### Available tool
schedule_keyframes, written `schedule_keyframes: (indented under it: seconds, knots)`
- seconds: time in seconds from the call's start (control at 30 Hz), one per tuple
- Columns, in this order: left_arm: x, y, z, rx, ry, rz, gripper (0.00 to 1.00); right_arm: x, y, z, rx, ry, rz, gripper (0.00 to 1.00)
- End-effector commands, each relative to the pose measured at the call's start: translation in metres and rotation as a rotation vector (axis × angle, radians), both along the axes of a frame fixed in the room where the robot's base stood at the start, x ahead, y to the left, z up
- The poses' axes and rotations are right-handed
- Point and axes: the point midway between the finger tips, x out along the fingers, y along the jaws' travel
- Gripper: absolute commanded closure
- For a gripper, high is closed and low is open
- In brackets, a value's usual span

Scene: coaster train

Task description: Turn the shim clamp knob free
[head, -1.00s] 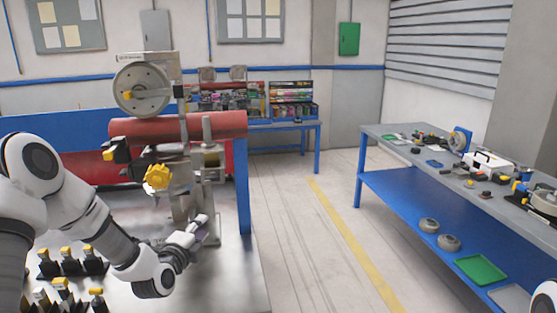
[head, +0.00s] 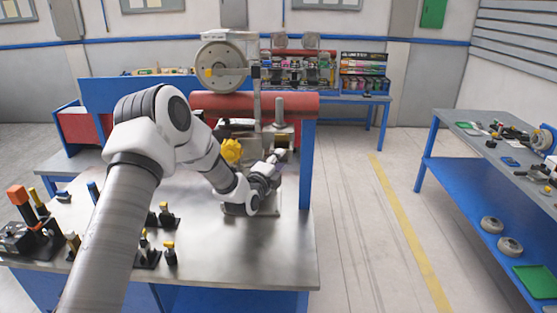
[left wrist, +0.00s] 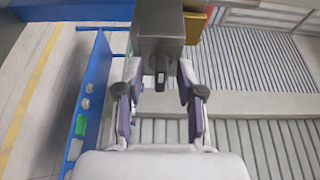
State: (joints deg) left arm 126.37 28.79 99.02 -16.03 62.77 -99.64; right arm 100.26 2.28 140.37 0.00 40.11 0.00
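The red-and-steel assembly with a round steel wheel (head: 222,68) stands on the steel-topped bench (head: 270,258). A yellow lobed knob (head: 231,151) shows on its near side. My left gripper (head: 276,161) is at the right side of the assembly's lower part. In the left wrist view, a small black knob (left wrist: 160,72) sticks out of a grey metal block (left wrist: 160,25). My left gripper (left wrist: 160,82) is open, one finger on each side of this knob, with visible gaps. I cannot tell whether it is the shim clamp knob. My right gripper is out of view.
Several small black-and-yellow clamps (head: 162,216) stand on the bench at the left front, beside an orange-topped black fixture (head: 22,222). A blue table (head: 465,190) with parts stands at the right. The floor between is clear.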

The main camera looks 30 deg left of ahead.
Motion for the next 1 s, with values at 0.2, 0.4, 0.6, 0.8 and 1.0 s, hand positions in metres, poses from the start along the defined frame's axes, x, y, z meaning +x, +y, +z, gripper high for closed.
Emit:
schedule_keyframes:
  seconds: [0.2,0.4,0.6,0.8,1.0]
  knots:
    - [0.000,0.000,0.000,0.000,0.000,0.000,1.00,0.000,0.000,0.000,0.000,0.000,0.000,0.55]
    - [0.000,-0.001,0.001,0.001,-0.003,-0.002,1.00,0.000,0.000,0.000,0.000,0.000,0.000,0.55]
    - [0.000,-0.001,0.001,-0.006,-0.010,-0.001,1.00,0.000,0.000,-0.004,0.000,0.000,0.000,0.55]
    - [0.001,0.000,-0.002,-0.056,-0.044,-0.002,1.00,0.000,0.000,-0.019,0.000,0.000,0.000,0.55]
    - [0.001,-0.001,-0.005,-0.160,-0.110,-0.002,1.00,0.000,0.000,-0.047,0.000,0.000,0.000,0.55]
